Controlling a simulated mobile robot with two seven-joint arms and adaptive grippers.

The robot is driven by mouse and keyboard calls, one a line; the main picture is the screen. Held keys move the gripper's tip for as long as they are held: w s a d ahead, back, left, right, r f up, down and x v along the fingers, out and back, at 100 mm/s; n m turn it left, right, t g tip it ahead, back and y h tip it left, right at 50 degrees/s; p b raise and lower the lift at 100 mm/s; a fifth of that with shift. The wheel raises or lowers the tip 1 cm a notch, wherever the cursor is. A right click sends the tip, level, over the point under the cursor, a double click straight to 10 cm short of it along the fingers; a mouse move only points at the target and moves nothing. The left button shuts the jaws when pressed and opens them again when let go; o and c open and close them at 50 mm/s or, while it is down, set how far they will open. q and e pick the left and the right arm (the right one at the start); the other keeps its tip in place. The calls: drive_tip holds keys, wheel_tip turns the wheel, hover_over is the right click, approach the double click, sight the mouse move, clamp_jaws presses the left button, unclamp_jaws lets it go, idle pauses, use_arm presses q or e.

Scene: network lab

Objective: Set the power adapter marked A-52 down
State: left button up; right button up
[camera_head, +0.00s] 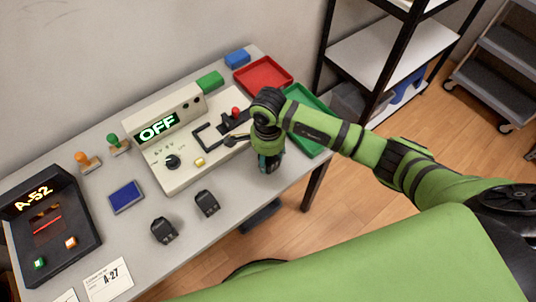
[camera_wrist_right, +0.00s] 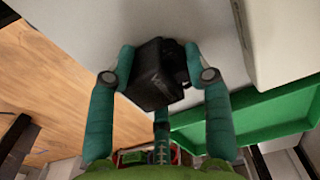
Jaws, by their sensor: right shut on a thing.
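My right gripper (camera_head: 268,162) is over the right part of the table, in front of the beige console and beside the green tray. In the right wrist view my right gripper (camera_wrist_right: 160,78) is shut on a black power adapter (camera_wrist_right: 154,72), held between its fingertips. The adapter is close to the grey table surface; I cannot tell whether it touches. No marking on it can be read. In the head view the arm and gripper hide it. Two similar black adapters, one (camera_head: 164,231) and another (camera_head: 207,203), lie at the table's front. My left gripper is not in view.
The grey table (camera_head: 228,222) also holds the beige console (camera_head: 185,150) reading OFF, a black unit (camera_head: 50,225) showing A-52, an A-27 card (camera_head: 109,279), a blue pad (camera_head: 126,196), a red tray (camera_head: 263,76) and the green tray (camera_head: 312,142). Bare tabletop lies left of my gripper.

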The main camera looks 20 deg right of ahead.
drive_tip(key=shift+f, duration=0.1)
drive_tip(key=o, duration=0.9)
drive_tip(key=shift+f, duration=0.1)
drive_tip(key=shift+c, duration=0.2)
drive_tip(key=o, duration=0.4)
drive_tip(key=shift+r, duration=0.4)
wheel_tip(320, 180, up, 10)
drive_tip(key=b, duration=0.2)
drive_tip(key=shift+r+b, duration=0.25)
drive_tip(key=shift+b, duration=0.1)
drive_tip(key=shift+r, duration=0.6)
